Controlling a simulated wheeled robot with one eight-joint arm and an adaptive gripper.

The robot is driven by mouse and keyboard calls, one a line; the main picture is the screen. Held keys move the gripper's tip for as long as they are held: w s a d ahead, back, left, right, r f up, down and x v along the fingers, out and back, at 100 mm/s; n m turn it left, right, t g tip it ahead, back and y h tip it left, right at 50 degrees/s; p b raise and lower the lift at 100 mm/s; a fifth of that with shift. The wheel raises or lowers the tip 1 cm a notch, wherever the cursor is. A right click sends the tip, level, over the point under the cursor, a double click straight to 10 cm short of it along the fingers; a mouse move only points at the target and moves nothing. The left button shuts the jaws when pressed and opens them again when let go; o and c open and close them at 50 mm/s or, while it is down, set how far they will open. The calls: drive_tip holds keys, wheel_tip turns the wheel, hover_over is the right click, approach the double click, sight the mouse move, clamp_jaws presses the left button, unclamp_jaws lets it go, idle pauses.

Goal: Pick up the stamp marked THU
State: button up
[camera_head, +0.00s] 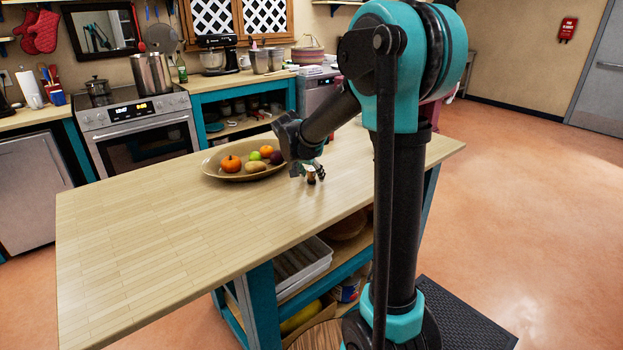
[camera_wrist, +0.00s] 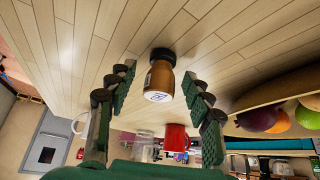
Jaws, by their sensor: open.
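A small stamp (camera_wrist: 160,78) stands on the wooden table with a black base, a brown body and a white top face. A dark mark shows on the white face, too small for me to read for sure. In the head view the stamp (camera_head: 311,178) is a small shape at my gripper, partly hidden. My gripper (camera_head: 307,170) is low over the table beside the fruit bowl. In the wrist view, which looks upside down, my gripper (camera_wrist: 157,74) is open, with one finger on each side of the stamp and gaps on both sides.
A wide brown bowl (camera_head: 217,172) of fruit stands close behind and left of my gripper. The left part of the tabletop (camera_head: 140,240) is clear. A stove (camera_head: 140,125) and counters line the back wall. In the wrist view a red object (camera_wrist: 176,138) shows beyond the stamp.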

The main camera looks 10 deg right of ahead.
drive_tip(key=shift+c, duration=0.4)
clamp_jaws()
drive_tip(key=shift+r, duration=0.2)
